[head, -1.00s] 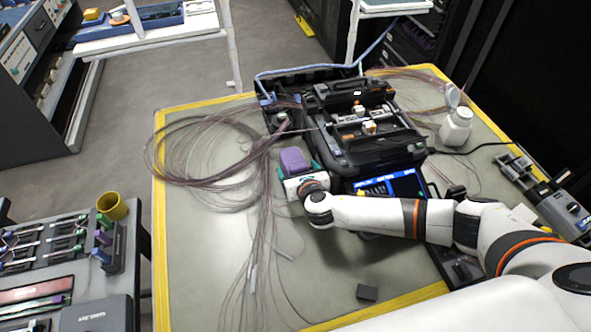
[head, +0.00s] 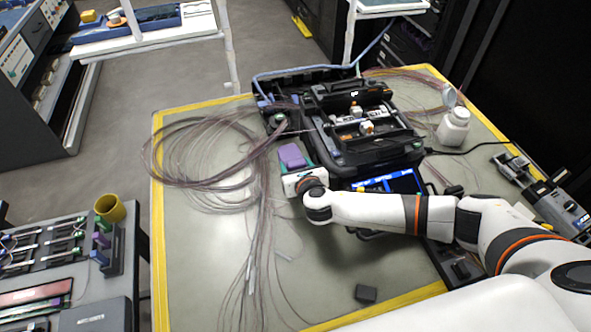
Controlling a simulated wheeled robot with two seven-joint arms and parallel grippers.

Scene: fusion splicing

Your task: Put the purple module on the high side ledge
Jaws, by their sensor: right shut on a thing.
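The purple module (head: 292,156) is a small purple block above the mat, left of the black splicer. My right gripper (head: 294,166) is shut on it; the white gripper body hides its lower part and most of the fingers. Whether the module touches anything below it I cannot tell. My left gripper is not in view. Raised white shelves show at the top: one at the upper left (head: 150,40) with a blue tray, and one at the top right (head: 393,8). Which of them is the high side ledge I cannot tell.
The black fusion splicer (head: 345,160) stands mid-table beside my right gripper. Loose fibre coils (head: 190,160) spread to the left. A white bottle (head: 454,127) stands right of it. A small grey block (head: 366,293) lies near the front. A yellow cup (head: 110,208) is on the left side table.

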